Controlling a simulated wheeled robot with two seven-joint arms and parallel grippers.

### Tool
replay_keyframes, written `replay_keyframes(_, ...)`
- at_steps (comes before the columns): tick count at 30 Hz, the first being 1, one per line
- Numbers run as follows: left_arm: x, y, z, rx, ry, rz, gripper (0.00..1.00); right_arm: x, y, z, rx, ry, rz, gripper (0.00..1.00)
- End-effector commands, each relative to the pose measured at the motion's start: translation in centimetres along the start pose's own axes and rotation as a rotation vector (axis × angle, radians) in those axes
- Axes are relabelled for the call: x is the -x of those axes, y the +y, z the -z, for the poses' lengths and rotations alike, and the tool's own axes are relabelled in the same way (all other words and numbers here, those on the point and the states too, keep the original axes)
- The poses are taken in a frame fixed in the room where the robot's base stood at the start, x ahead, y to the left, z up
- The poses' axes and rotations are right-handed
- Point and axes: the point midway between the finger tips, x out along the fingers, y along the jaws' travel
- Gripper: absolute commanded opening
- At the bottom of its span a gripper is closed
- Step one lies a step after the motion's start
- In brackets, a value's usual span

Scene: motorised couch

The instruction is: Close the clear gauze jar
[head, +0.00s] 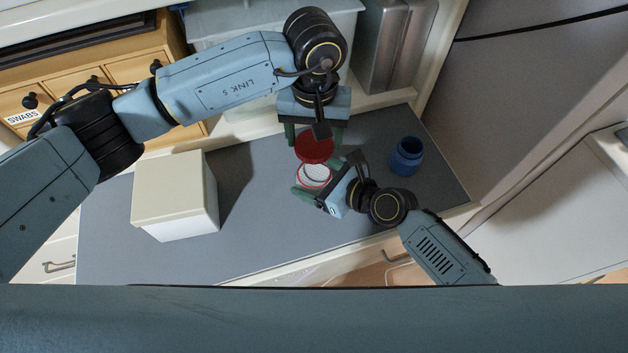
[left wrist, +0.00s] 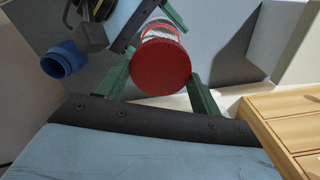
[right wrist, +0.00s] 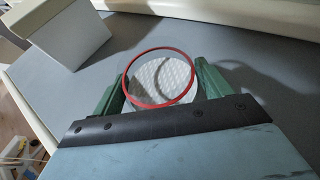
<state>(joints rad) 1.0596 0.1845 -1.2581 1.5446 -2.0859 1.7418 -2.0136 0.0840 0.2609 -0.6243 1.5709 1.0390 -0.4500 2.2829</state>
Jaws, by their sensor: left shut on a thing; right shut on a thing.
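The clear gauze jar (head: 313,175) stands on the grey counter with its red-rimmed mouth open and white gauze inside. It also shows in the right wrist view (right wrist: 160,82), between the green fingers of my right gripper (right wrist: 160,88), which is shut on it. The red lid (head: 314,146) is held by my left gripper (head: 314,134), behind the jar in the head view. In the left wrist view the lid (left wrist: 160,66) sits between the green fingers and partly covers the jar. The lid is apart from the rim, and its exact height is hard to tell.
A blue open container (head: 407,157) stands to the right of the jar. A large cream-lidded white box (head: 172,195) stands to the left. Wooden drawers (head: 120,75) and a grey bin (head: 220,25) are at the back. Counter between box and jar is clear.

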Motion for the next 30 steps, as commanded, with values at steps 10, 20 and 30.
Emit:
replay_keyframes(10,-2.5,-0.1,-0.1,0.001,-0.001,0.003,0.45,0.0,0.0,0.0,0.0,0.0,0.0,0.36)
replay_keyframes(20,-5.0,0.0,-0.1,0.0,0.001,0.0,0.45,0.0,0.0,0.0,0.0,0.0,0.0,0.36)
replay_keyframes(30,-5.0,0.0,-0.1,0.0,0.001,0.0,0.45,0.0,0.0,0.0,0.0,0.0,0.0,0.36)
